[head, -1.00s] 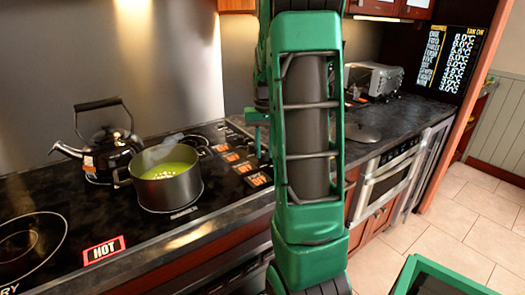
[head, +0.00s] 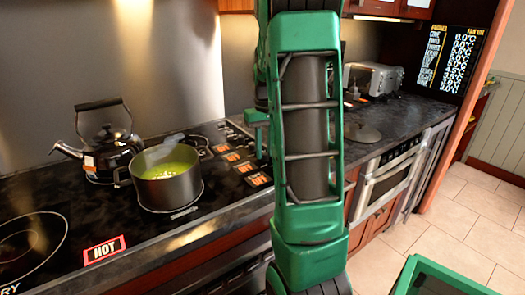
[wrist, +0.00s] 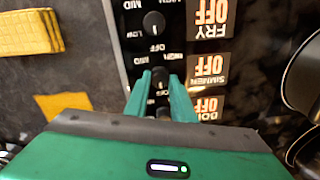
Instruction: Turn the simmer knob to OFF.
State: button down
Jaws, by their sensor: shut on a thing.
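In the wrist view the simmer knob (wrist: 158,84) is a small dark dial on the black control strip. Both green fingers of my gripper (wrist: 159,82) straddle it, one on each side, and are shut on it. The orange label beside it (wrist: 207,67) reads SIMMER OFF. The knob's pointer is too small and covered to read surely. Part of the dial lettering is hidden by the fingers. In the head view my arm hides the knob.
A FRY OFF label (wrist: 212,14) and its knob (wrist: 154,23) sit just above; a BOIL label (wrist: 207,105) sits below. In the head view a pot (head: 168,190) of green liquid steams on the hob near a black kettle (head: 105,150). A HOT sign (head: 104,250) shows at the front.

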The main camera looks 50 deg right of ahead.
aim_at(264, 153)
jog(key=c, duration=1.5)
grip_release()
jog(key=shift+w, duration=0.1)
notch_tip(264, 153, up, 11)
jog(key=shift+f, duration=0.1)
jog(key=shift+m, duration=0.4)
jog(key=s+a+f, duration=0.3)
jog(key=s+a, duration=0.4)
jog(key=s+a+f, duration=0.4)
jog(key=s+a, duration=0.2)
jog(key=s, duration=0.1)
jog(key=s+a+f, duration=0.3)
jog(key=s+a, duration=0.4)
jog(key=shift+s+a+f, duration=0.15)
jog(key=shift+a, duration=0.15)
